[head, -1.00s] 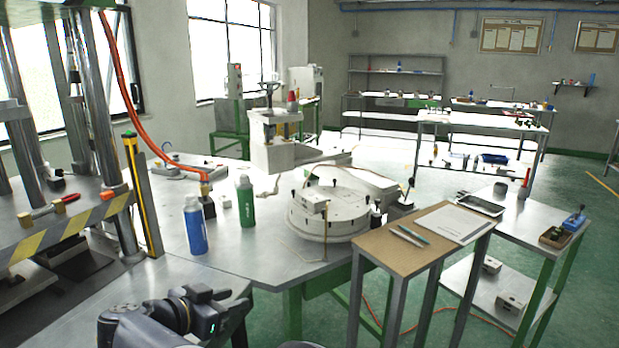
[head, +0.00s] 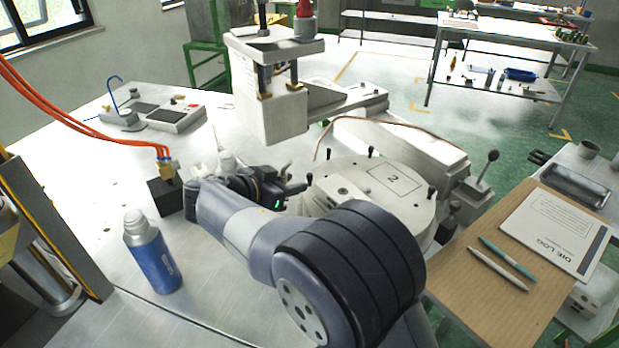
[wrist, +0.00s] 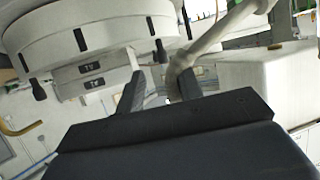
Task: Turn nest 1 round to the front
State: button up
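The round white turntable (head: 345,170) stands on the bench, with several black-knobbed pegs around it. A plate marked "2" (head: 393,178) lies on its top, toward the back right. I cannot make out a nest marked 1; my arm hides the turntable's front left. My gripper (head: 298,188) is at the turntable's left side in the head view. In the wrist view, the two dark fingers (wrist: 158,80) are apart with a gap between them. The turntable rim (wrist: 95,40) is above and left of them, and a black peg (wrist: 160,52) shows just beyond the gap. I cannot tell whether they touch.
A blue bottle (head: 150,250) stands left of my arm, near a black block (head: 172,192) with orange hoses. A white press (head: 270,85) stands behind the turntable. A lever (head: 486,170) is to its right. A wooden board (head: 500,275) with pens and a sheet is at the right.

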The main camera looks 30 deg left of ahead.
aim_at(310, 185)
jog(key=p+x, duration=0.1)
jog(key=x, duration=0.6)
jog(key=shift+w, duration=0.3)
jog(key=shift+c, duration=0.5)
grip_shut()
